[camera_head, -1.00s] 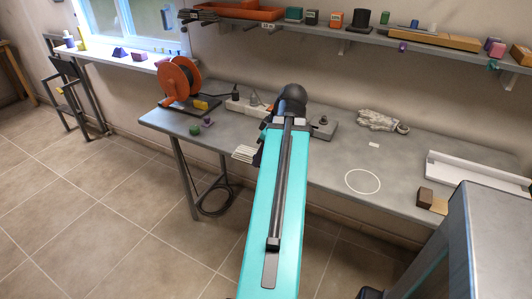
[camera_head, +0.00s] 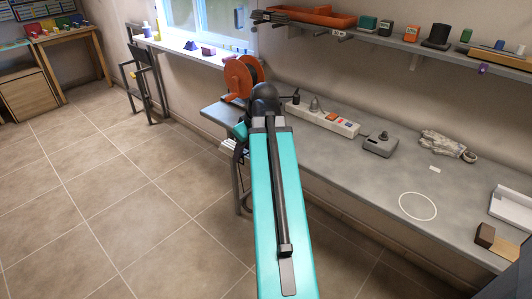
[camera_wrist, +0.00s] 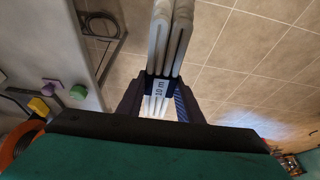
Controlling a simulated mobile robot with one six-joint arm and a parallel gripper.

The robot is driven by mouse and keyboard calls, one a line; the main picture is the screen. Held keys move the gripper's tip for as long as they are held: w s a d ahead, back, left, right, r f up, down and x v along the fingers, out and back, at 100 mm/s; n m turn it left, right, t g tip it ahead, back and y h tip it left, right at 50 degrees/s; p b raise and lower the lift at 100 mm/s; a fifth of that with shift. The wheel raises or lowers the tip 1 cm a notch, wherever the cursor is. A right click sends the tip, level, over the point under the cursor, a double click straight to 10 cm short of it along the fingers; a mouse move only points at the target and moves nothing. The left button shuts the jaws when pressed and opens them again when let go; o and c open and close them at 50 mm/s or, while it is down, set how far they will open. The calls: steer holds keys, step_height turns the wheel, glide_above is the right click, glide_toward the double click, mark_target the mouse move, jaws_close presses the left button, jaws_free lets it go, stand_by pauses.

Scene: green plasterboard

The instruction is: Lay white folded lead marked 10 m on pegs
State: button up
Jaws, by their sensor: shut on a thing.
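The white folded lead (camera_wrist: 158,45) hangs between the dark fingers of my gripper (camera_wrist: 160,100) in the wrist view. A white label reading "10 m" shows on it, and the fingers are shut on it. In the head view a small part of the white lead (camera_head: 233,146) shows left of my arm, by the bench's left end; my arm hides most of the gripper. Small pegs with pale labels, one peg at the left (camera_head: 278,17) and another (camera_head: 340,33) to its right, stick out from the wall shelf's front edge. Their label text is too small to read.
The grey bench (camera_head: 350,170) carries an orange reel (camera_head: 239,78), a power strip (camera_head: 322,117), a grey device (camera_head: 381,143) and gloves (camera_head: 446,145). The wall shelf (camera_head: 400,42) holds boxes and an orange tray (camera_head: 308,16). Open tiled floor (camera_head: 120,190) lies left.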

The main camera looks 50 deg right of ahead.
steer(key=w+a+r, duration=0.1)
steer(key=w+a, duration=0.5)
steer(key=a, duration=0.6)
steer(key=w+a+r, duration=0.1)
steer(key=w+a, duration=0.5)
steer(key=a, duration=0.6)
steer(key=w+a+r, duration=0.1)
steer(key=w+a, duration=0.6)
steer(key=a, duration=0.5)
steer(key=shift+a+r, duration=0.2)
steer(key=shift+s, duration=0.1)
